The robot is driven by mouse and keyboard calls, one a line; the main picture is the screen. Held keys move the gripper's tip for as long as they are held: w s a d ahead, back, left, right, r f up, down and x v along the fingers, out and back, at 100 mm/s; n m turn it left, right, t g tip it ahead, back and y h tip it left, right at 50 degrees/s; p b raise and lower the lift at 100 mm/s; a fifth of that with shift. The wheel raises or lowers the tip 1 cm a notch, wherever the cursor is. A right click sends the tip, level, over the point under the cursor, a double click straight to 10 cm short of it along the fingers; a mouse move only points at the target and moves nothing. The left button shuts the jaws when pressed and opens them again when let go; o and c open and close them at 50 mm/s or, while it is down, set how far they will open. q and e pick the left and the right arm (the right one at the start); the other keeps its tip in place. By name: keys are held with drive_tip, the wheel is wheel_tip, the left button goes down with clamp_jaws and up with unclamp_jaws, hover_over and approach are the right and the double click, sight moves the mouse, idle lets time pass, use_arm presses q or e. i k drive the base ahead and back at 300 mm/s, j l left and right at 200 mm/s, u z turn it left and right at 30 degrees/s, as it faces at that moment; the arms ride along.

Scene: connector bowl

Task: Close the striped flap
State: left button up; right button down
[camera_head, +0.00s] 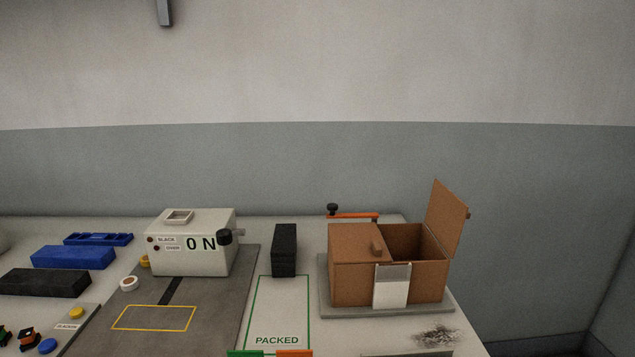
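A brown box (347,287) stands on a grey base plate (436,302) on the right part of the table. Its left flap (352,242) lies flat over the left half and has a small brown handle block on it. Its right flap (447,219) stands up, tilted slightly outward, and leaves the right half open. A small knob shows at that flap's outer edge. I see no stripes on either flap from here; the raised flap's outer face is hidden.
A white panel (391,288) is on the box front. An orange bar (352,215) with a black knob is behind the box. A black block (284,250) and the PACKED outline (279,310) lie left. A light grey machine (190,245) stands farther left. Dark smudges mark the table's front right.

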sight(446, 216)
drive_tip(key=i+l+u, duration=0.15)
drive_tip(key=l, duration=0.45)
drive_tip(key=i+l+u, duration=0.15)
drive_tip(key=l, duration=0.5)
drive_tip(key=i+l+u, duration=0.1)
drive_tip(key=l, duration=0.5)
drive_tip(key=i+l+u, duration=0.15)
drive_tip(key=l, duration=0.5)
drive_tip(key=u, duration=0.25)
